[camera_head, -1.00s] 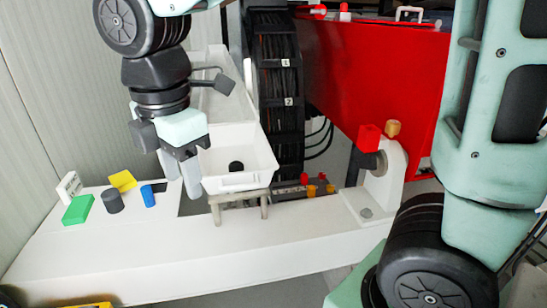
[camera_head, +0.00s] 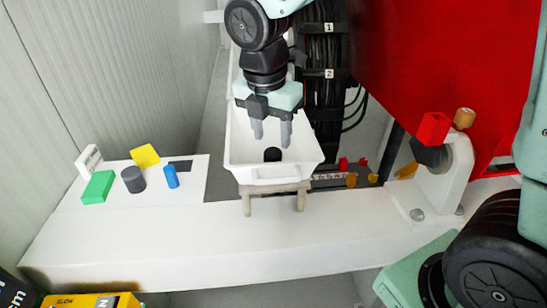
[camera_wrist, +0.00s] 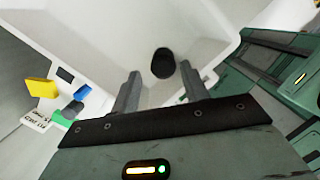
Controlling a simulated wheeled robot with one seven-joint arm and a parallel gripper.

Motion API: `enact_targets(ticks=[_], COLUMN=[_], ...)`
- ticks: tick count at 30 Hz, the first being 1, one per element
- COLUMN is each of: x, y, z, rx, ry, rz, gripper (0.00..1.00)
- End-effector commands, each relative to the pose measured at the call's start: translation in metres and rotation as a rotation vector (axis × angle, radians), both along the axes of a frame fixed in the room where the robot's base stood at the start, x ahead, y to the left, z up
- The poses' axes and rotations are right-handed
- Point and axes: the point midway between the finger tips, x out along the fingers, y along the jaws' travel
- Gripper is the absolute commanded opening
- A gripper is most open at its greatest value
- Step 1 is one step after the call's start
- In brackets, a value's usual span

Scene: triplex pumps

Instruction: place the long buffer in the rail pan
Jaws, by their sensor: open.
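The rail pan appears to be the white open bin (camera_head: 275,174) on a small grey stand in the head view. A black round-ended piece (camera_head: 272,154) is inside it, perhaps the long buffer; its length cannot be told. My gripper (camera_head: 271,133) is open and empty, pointing down over the pan, with its fingertips above and behind the black piece. In the wrist view, the black piece (camera_wrist: 163,62) shows between the two fingertips, apart from them, against the pan's pale inside (camera_wrist: 205,40).
On the white ledge at left are a green block (camera_head: 98,187), a grey cylinder (camera_head: 133,180), a yellow block (camera_head: 145,156), a blue cylinder (camera_head: 171,177) and a white label piece (camera_head: 88,160). A red panel (camera_head: 440,60) and a bracket (camera_head: 447,175) stand at right.

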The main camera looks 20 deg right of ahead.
Motion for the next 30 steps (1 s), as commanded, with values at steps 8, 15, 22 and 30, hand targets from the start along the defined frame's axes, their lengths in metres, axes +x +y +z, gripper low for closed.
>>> enact_targets(ticks=[8, 15, 22, 30], x=[0.001, -0.002, -0.001, -0.001], y=[-0.002, -0.003, -0.005, -0.005], z=[-0.021, -0.056, -0.07, -0.069], rx=[0.0, -0.001, 0.001, 0.001], ry=[0.0, 0.003, -0.001, -0.002], rz=[0.0, 0.001, 0.001, 0.0], gripper=[0.45, 0.45, 0.45, 0.14])
